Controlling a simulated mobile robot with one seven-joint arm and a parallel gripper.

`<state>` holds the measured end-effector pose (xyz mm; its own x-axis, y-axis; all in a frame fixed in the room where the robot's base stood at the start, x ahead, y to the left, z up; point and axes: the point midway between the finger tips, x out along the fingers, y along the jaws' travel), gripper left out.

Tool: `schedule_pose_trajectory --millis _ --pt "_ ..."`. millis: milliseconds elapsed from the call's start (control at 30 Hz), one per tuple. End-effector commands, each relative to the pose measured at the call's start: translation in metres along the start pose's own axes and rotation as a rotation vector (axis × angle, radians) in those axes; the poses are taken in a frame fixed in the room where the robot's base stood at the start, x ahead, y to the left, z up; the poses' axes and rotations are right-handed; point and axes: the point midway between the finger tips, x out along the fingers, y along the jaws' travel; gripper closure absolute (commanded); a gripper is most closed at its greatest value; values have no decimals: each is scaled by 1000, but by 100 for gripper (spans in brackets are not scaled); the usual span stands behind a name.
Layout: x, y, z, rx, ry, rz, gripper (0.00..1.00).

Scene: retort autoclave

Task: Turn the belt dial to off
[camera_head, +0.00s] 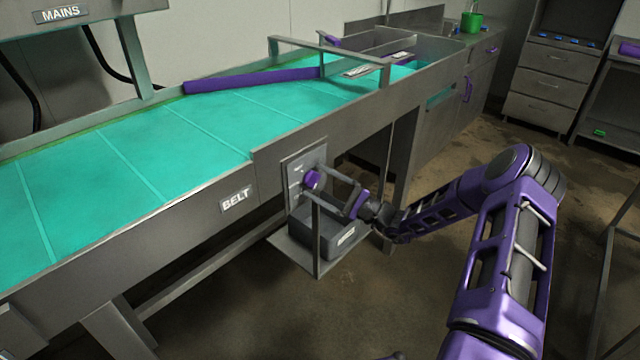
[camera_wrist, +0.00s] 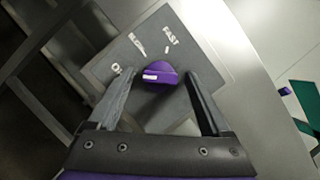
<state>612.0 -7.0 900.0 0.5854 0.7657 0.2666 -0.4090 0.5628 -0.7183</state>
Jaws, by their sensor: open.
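The belt dial is a purple knob (camera_head: 312,179) on a grey panel (camera_head: 294,170) on the conveyor's side, right of the BELT label (camera_head: 236,199). In the wrist view the knob (camera_wrist: 161,73) has a white mark on its lower left side. Around it the panel (camera_wrist: 110,50) reads SLOW and FAST, with a partly hidden label starting with O at left. Which label the knob points to is unclear. My gripper (camera_head: 323,184) is open at the dial. In the wrist view its fingers (camera_wrist: 161,78) lie on either side of the knob, with visible gaps.
The conveyor (camera_head: 110,165) with its teal belt runs behind the panel. A grey bin (camera_head: 345,240) stands on a low framed shelf (camera_head: 300,262) just below my gripper. A MAINS box (camera_head: 62,14) hangs at upper left. Open floor lies in front.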

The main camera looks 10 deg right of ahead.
Motion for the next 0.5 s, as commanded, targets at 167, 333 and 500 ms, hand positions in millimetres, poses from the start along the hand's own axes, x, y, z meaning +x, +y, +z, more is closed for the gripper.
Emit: schedule_pose_trajectory --millis 167,333,500 --pt "-23 0 -1 1 4 -2 18" --pt "-63 0 -1 2 6 -3 18" --pt "-106 0 -1 0 5 -3 18"
